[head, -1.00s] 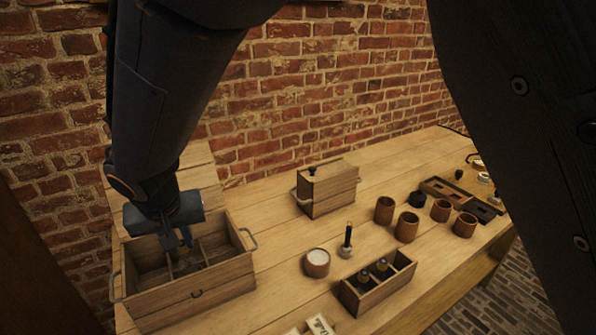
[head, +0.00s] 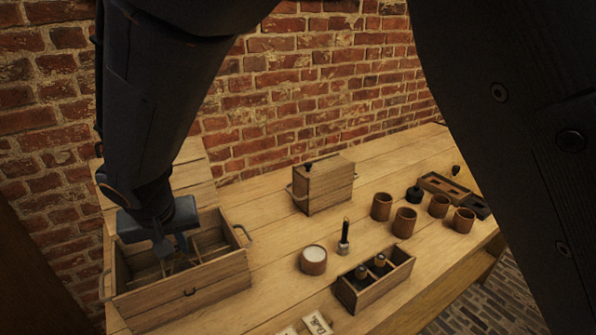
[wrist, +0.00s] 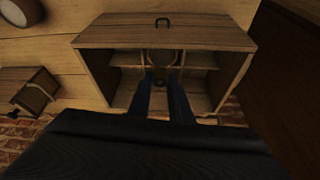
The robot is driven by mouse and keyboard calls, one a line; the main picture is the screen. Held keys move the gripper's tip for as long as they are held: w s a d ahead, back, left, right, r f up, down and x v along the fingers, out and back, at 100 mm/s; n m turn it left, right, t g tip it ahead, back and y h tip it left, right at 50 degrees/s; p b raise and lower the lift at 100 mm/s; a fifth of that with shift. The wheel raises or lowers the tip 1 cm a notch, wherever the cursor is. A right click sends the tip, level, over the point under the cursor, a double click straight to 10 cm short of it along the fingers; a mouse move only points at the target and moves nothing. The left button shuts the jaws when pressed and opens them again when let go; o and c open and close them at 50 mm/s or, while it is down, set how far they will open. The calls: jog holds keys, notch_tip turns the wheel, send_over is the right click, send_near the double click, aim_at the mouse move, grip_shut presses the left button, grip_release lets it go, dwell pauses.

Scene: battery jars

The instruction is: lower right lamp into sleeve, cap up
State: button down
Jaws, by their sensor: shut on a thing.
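An open wooden crate (head: 205,278) with inner dividers stands at the left end of the table in the head view. Its latched wall (wrist: 165,32) also shows in the wrist view. My gripper (head: 172,262) reaches down into the crate, its fingers partly below the rim. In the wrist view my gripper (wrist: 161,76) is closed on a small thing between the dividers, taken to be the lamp. The lamp is almost wholly hidden by the fingers, so its tilt, its cap and any sleeve around it cannot be told.
A lidded wooden box (head: 324,186) stands behind, near the brick wall. A round white-topped pot (head: 313,262), a dark upright stick (head: 345,236), a small rack (head: 375,285) with dark bottles and several brown cups (head: 404,222) stand to the right. Bare table lies between crate and box.

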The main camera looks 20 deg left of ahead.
aim_at(179, 261)
jog(key=shift+f+b, duration=2.05)
jog(key=shift+f, duration=0.45)
dwell(1.3)
jog(key=c, duration=1.5)
grip_release()
jog(key=shift+c, duration=0.2)
